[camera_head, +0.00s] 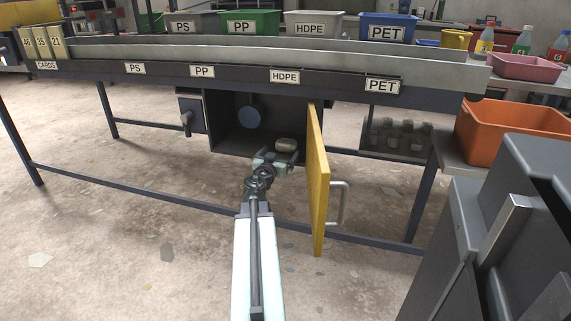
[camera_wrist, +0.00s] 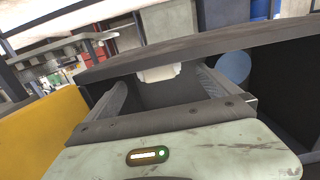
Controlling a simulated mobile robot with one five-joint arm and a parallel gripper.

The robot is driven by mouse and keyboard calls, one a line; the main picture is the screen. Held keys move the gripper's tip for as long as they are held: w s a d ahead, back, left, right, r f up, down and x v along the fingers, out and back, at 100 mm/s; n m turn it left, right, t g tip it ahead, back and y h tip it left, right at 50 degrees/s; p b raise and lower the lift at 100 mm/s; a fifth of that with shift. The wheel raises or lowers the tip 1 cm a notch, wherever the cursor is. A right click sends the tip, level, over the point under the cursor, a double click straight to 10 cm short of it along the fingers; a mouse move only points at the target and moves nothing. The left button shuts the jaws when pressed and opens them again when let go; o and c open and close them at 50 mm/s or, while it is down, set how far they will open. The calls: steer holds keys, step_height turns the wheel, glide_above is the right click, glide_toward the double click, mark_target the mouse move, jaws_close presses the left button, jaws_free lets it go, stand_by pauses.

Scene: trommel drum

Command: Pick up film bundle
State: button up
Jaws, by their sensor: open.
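The film bundle appears to be the small pale rounded object (camera_head: 285,144) at the mouth of the dark open compartment under the bench. In the wrist view a pale whitish piece (camera_wrist: 160,73), likely the same bundle, shows between and beyond my fingers, partly hidden below. My gripper (camera_head: 275,158) is open, just in front of and below the bundle in the head view. It also fills the wrist view (camera_wrist: 163,92). I cannot tell whether the fingers touch the bundle.
The yellow door (camera_head: 317,180) stands open close to the right of my gripper. A blue disc (camera_head: 249,117) is inside the dark compartment (camera_head: 222,125). A bench rail with labels runs above. An orange bin (camera_head: 505,135) stands at right. Floor at left is mostly clear.

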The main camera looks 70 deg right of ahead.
mark_target(284, 146)
steer(key=shift+d+r, duration=0.1)
steer(key=shift+d, duration=0.25)
steer(key=d, duration=0.7)
steer(key=shift+w+d+r, duration=0.1)
steer(key=shift+d, duration=0.05)
steer(key=c, duration=1.4)
steer(key=shift+r+p, duration=0.1)
steer(key=shift+p, duration=0.25)
